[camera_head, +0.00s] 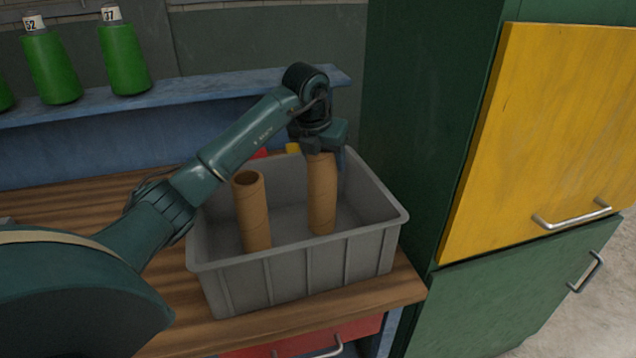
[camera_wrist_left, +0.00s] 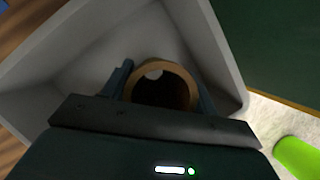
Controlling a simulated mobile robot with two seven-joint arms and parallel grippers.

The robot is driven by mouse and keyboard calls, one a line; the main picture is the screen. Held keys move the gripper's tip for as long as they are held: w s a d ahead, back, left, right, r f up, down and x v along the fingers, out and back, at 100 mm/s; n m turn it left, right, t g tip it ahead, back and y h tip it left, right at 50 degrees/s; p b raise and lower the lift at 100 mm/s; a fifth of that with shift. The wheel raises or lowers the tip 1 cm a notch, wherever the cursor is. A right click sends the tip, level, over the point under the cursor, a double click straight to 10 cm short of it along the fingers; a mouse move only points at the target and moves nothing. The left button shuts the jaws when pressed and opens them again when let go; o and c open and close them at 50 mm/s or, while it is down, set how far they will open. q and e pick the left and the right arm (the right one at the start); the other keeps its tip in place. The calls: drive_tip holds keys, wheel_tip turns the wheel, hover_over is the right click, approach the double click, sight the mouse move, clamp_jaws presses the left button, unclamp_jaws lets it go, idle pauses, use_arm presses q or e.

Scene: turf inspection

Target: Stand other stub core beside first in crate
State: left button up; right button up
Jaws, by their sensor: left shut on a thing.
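A grey crate (camera_head: 325,262) stands on the wooden bench. One brown cardboard stub core (camera_head: 253,212) stands nearly upright inside it, toward the left. A second stub core (camera_head: 322,196) stands upright in the crate to its right, apart from it. My left gripper (camera_head: 321,153) is above the crate and shut on the top of this right core. In the left wrist view the open end of the held core (camera_wrist_left: 163,88) sits between the two fingers (camera_wrist_left: 163,95). Whether its foot touches the crate floor is hard to tell. My right gripper is not in view.
A blue shelf (camera_head: 180,93) with green cones (camera_head: 124,58) runs behind the bench (camera_head: 110,205). A green cabinet with a yellow door (camera_head: 545,130) stands close to the crate's right. The bench is partly bare left of the crate.

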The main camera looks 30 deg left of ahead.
sight(322, 189)
use_arm(q)
wheel_tip(322, 189, down, 4)
drive_tip(key=shift+r, duration=0.15)
drive_tip(key=shift+f, duration=0.3)
drive_tip(key=o, duration=1)
drive_tip(key=shift+f, duration=0.2)
drive_tip(key=shift+c, duration=0.2)
drive_tip(key=o, duration=0.5)
drive_tip(key=shift+c, duration=0.2)
drive_tip(key=shift+r, duration=0.15)
